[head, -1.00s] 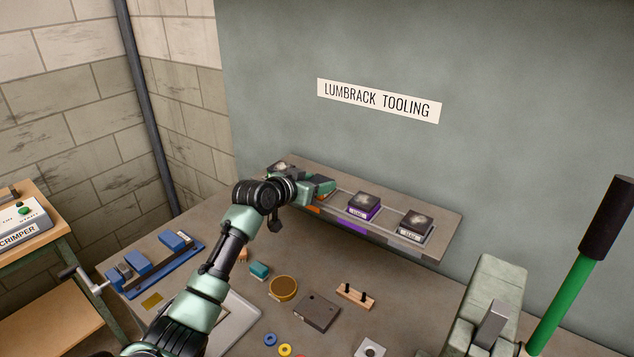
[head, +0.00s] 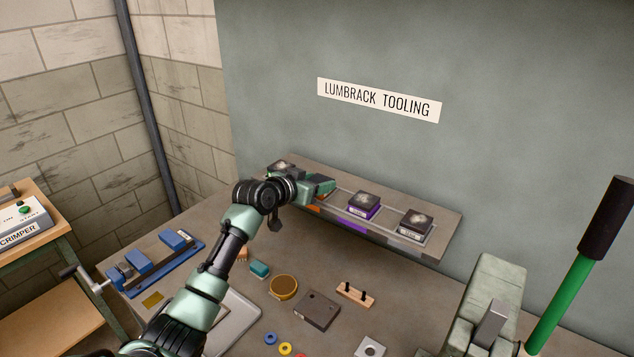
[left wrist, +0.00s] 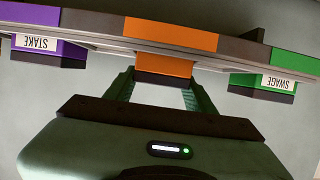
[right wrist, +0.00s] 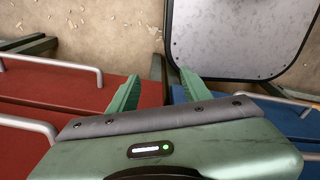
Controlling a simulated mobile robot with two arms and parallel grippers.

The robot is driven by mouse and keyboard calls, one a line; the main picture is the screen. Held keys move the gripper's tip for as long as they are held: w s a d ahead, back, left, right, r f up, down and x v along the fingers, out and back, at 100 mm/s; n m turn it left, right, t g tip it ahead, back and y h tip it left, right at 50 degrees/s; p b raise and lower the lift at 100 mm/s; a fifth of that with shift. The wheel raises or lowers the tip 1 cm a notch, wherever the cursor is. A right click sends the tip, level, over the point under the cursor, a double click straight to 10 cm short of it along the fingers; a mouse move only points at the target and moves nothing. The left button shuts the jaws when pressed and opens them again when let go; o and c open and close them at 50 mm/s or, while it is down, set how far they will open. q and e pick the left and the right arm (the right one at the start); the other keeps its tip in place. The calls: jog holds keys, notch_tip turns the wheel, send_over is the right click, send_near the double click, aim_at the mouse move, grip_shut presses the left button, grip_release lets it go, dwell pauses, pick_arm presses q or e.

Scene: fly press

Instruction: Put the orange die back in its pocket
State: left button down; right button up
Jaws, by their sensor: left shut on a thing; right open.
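The orange die (left wrist: 163,64) is between the fingers of my left gripper (left wrist: 160,93), which is shut on it. In the left wrist view the die lines up with the orange strip (left wrist: 157,34) on the rack's edge, between the purple STAKE die (left wrist: 38,47) and the green SWAGE die (left wrist: 265,84). I cannot tell whether it rests in its pocket. My right gripper (right wrist: 153,88) is open and empty in the right wrist view.
The purple die (head: 364,205) and a grey die (head: 415,222) stand on the rack to the right. A round brass piece (head: 283,288), a dark block (head: 317,312) and a green lever (head: 558,285) are nearby. Red (right wrist: 60,88) and blue drawers are below my right gripper.

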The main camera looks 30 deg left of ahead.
pick_arm(q)
jog(key=shift+c, duration=2.2)
grip_release()
jog(key=shift+r, duration=0.2)
jog(key=shift+s+f, duration=0.1)
jog(key=shift+f, duration=0.2)
jog(key=shift+s, duration=0.25)
jog(key=d+b+v, duration=0.1)
jog(key=b+v, duration=0.1)
jog(key=v, duration=0.5)
jog(key=shift+s+a+r+b, duration=0.15)
jog(key=shift+a+r+b, duration=0.15)
jog(key=shift+a+r, duration=0.15)
jog(key=shift+f, duration=0.15)
